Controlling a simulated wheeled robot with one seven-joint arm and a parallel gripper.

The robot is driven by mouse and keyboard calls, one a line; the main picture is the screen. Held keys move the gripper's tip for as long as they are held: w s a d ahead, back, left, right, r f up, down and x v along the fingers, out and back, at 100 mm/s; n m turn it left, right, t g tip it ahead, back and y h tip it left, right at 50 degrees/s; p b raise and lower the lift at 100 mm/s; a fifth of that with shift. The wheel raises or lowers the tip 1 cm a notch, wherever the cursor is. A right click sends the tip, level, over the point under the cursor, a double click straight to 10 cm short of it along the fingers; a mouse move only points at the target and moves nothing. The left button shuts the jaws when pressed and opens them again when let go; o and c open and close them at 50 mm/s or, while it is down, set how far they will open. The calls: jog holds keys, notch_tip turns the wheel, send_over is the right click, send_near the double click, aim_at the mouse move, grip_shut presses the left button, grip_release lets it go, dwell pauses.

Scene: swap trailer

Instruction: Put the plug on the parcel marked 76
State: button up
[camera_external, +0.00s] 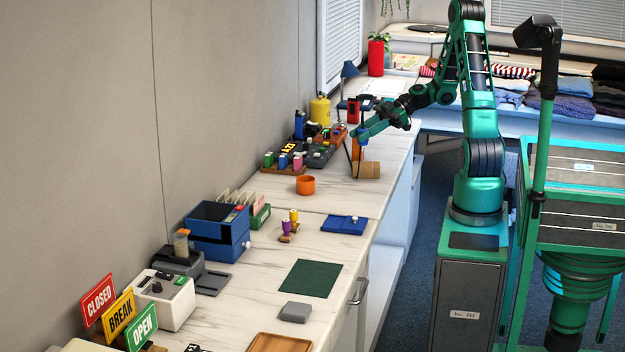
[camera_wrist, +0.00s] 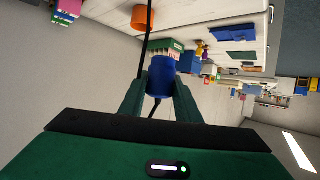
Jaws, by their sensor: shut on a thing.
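My gripper (camera_external: 358,133) is over the far part of the counter in the external view. In the wrist view (camera_wrist: 160,95) its two fingers are shut on a blue plug (camera_wrist: 160,77) with a black cable. The cable runs past the plug to the top of that view. In the external view the plug is too small to make out clearly at the fingertips. A brown box-like thing (camera_external: 368,170), which may be a parcel, sits on the counter below my gripper. An orange upright thing (camera_external: 358,150) shows just above it. I cannot read the number 76 on anything.
A dark tray with small coloured items (camera_external: 285,161) lies by the wall. A yellow canister (camera_external: 320,109) and a blue lamp (camera_external: 349,70) stand behind. The counter around the blue pad (camera_external: 344,225) is mostly clear.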

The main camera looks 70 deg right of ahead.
jog(key=d+f, duration=0.2)
jog(key=d, duration=0.1)
jog(key=d+f, duration=0.2)
jog(key=d, duration=0.2)
jog(key=w+d+f, duration=0.1)
jog(key=d+f, duration=0.1)
jog(key=d, duration=0.2)
jog(key=shift+d+f, duration=0.25)
jog(key=shift+f, duration=2.15)
jog(key=shift+f, duration=0.1)
jog(key=o, duration=1)
jog(key=shift+s+d+r, duration=0.2)
jog(key=v, duration=1.1)
jog(key=shift+s+d, duration=0.2)
jog(key=shift+s, duration=0.05)
